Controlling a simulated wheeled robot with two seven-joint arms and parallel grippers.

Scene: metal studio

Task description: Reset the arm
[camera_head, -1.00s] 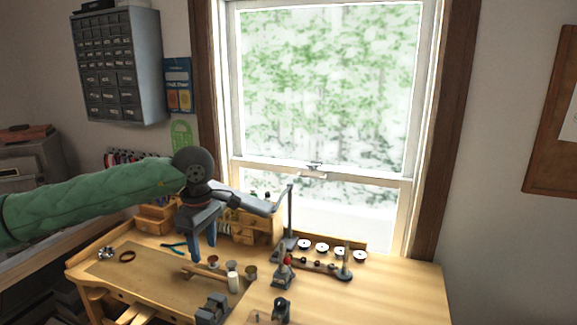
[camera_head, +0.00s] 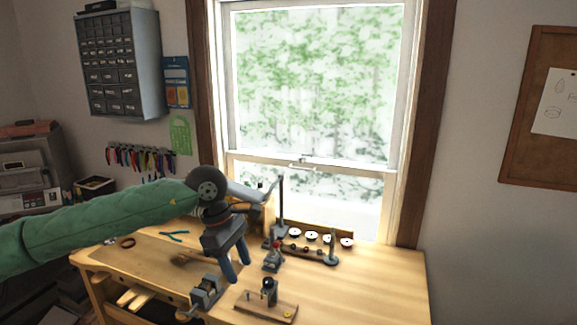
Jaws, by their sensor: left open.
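My left arm in its green sleeve comes in from the left. My left gripper (camera_head: 236,262) points down above the middle of the wooden workbench (camera_head: 370,285), its blue-grey fingers apart and nothing seen between them. It hides part of the small drawers at the back of the bench and the small items behind it. My right gripper is not in view.
A vise (camera_head: 206,292) stands at the front edge, close below the gripper. A small tool on a wooden board (camera_head: 268,303) and a red-topped tool (camera_head: 273,256) are to its right. Blue pliers (camera_head: 174,236) lie left. The bench's right side is clear.

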